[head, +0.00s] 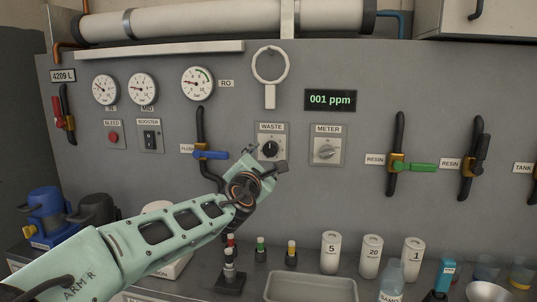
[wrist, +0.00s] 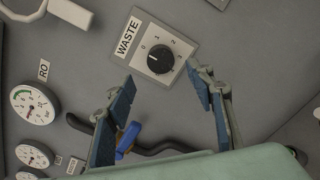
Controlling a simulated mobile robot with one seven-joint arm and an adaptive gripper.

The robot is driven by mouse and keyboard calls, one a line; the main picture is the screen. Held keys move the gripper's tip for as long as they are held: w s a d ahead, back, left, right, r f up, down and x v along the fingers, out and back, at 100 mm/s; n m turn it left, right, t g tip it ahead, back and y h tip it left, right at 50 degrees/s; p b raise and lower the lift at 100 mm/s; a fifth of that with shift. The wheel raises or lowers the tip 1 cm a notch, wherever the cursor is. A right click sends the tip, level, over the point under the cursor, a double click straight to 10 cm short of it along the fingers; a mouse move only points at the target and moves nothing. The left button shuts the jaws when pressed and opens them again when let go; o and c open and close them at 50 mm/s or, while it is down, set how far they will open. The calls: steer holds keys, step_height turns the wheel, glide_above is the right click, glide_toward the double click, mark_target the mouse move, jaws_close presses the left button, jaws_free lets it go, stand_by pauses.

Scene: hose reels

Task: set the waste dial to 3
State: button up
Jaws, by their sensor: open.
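The waste dial (head: 270,149) is a round black knob on a pale square plate on the grey panel, under a WASTE label. In the wrist view the knob (wrist: 160,59) shows with small numerals around its upper and right side. A small light mark shows on the knob's left side, seemingly toward the 0; it is too small to be sure. My gripper (head: 267,160) is in front of the panel, just below the dial. In the wrist view my gripper (wrist: 161,76) is open and empty, its blue-padded fingers spread to either side below the knob, apparently not touching it.
The meter dial (head: 325,150) sits close to the right. The blue flush handle (head: 210,155) is close to the left, behind my arm. A hose ring hook (head: 270,66) hangs above. Bottles, white canisters (head: 330,252) and a tray (head: 311,287) stand on the counter below.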

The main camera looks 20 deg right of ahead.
mark_target(270, 150)
steer(key=shift+b+x, duration=0.3)
steer(key=shift+x, duration=3.6)
steer(key=c, duration=1.2)
steer(key=shift+o, duration=0.2)
